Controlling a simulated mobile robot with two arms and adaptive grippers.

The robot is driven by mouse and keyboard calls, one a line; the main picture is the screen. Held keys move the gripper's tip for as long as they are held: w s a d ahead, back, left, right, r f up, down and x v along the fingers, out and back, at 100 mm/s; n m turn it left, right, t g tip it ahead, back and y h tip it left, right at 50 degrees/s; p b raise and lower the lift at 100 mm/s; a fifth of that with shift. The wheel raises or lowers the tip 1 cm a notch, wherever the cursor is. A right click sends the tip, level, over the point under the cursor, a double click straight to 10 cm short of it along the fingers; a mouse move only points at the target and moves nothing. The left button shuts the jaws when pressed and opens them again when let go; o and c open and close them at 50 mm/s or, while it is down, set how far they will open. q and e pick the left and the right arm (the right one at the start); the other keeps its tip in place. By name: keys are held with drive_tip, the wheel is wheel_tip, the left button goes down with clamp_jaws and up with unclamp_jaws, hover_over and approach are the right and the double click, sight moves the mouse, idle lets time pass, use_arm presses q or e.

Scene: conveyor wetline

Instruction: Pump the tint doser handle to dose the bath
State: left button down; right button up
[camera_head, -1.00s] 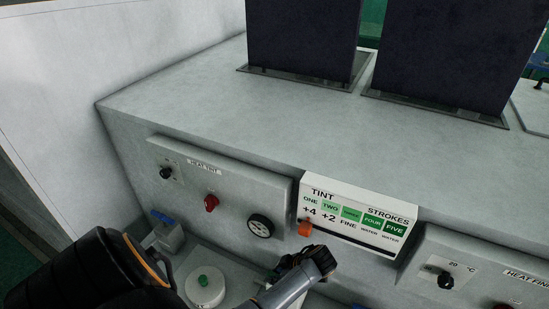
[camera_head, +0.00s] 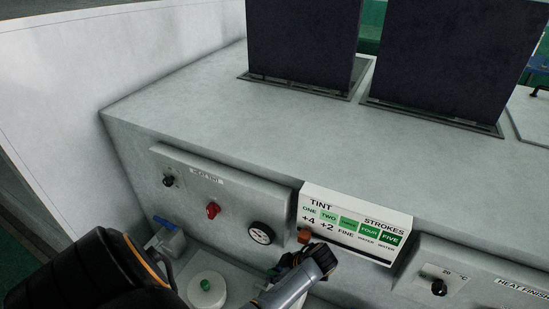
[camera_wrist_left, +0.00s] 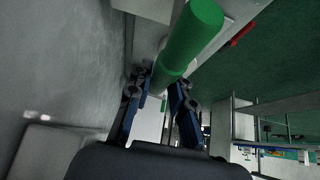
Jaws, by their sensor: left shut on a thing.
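The doser handle is a green cylinder (camera_wrist_left: 192,34) with a pale shaft below it in the left wrist view. My left gripper (camera_wrist_left: 161,82) has its blue fingers on either side of the handle and is shut on it. In the head view my left gripper (camera_head: 283,268) is below the tint sign, and the handle is mostly hidden there. The white tint sign (camera_head: 357,225) lists strokes one to five, with green boxes from two to five. My right gripper is out of view.
A heat panel (camera_head: 225,205) with a red knob (camera_head: 213,211) and a round gauge (camera_head: 261,233) is left of the sign. A white round lid (camera_head: 206,291) with a green knob and a blue-handled valve (camera_head: 165,224) are below. Dark fabric sheets (camera_head: 303,45) rise behind.

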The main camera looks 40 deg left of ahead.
use_arm(q)
drive_tip(key=shift+f+b, duration=2.05)
drive_tip(key=shift+f, duration=0.55)
drive_tip(key=c, duration=1.2)
unclamp_jaws()
drive_tip(key=shift+r, duration=0.3)
drive_tip(key=shift+r+p, duration=0.1)
drive_tip(key=shift+p, duration=0.25)
wheel_tip(320, 180, up, 2)
drive_tip(key=shift+r+p, duration=0.25)
drive_tip(key=shift+p, duration=1)
wheel_tip(320, 180, up, 2)
drive_tip(key=shift+r+p, duration=0.2)
drive_tip(key=shift+p, duration=0.6)
drive_tip(key=shift+r, duration=0.95)
